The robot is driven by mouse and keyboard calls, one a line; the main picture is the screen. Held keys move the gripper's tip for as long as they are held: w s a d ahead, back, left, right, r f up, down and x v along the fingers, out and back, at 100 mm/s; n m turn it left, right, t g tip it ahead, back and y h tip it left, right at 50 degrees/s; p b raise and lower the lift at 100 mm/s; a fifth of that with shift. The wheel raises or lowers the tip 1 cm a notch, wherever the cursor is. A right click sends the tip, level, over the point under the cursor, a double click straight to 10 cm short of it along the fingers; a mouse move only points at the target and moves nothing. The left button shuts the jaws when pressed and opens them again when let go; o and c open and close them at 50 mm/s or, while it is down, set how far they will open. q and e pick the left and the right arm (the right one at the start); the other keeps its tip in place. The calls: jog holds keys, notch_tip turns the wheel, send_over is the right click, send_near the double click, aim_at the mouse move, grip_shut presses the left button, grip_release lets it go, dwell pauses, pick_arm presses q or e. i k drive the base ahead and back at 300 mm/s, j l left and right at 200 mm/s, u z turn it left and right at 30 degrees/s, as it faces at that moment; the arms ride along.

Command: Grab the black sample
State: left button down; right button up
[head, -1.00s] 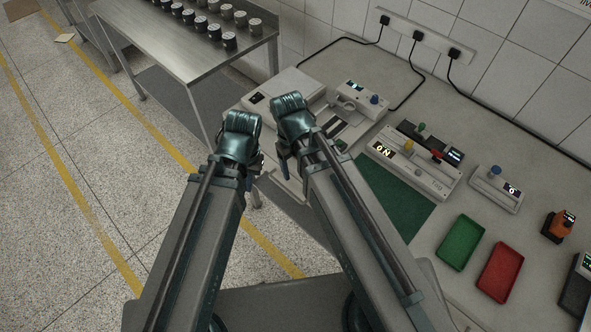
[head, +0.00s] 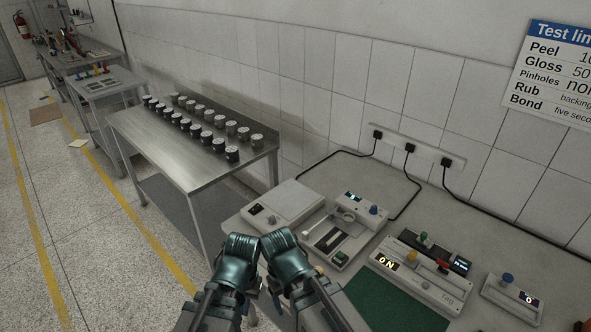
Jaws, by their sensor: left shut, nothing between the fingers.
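I cannot single out the black sample. Several dark cylinders with pale speckled tops (head: 232,153) stand in two rows on the steel table (head: 165,150) at the upper left. My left gripper (head: 252,290) is low in the view, in front of the bench's left end; its jaws are shut with nothing seen in them. My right gripper (head: 273,292) is close beside it on the right; its fingers are mostly hidden, so I cannot tell their state. Both are well apart from the cylinders.
Floor at left is open. A wall poster (head: 553,70) hangs at upper right.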

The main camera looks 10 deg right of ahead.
aim_at(334, 238)
jog(key=i+z, duration=0.1)
jog(key=z, duration=0.25)
jog(key=i+l+z, duration=0.1)
jog(key=z, duration=0.25)
jog(key=i+z, duration=0.2)
jog(key=z, duration=0.15)
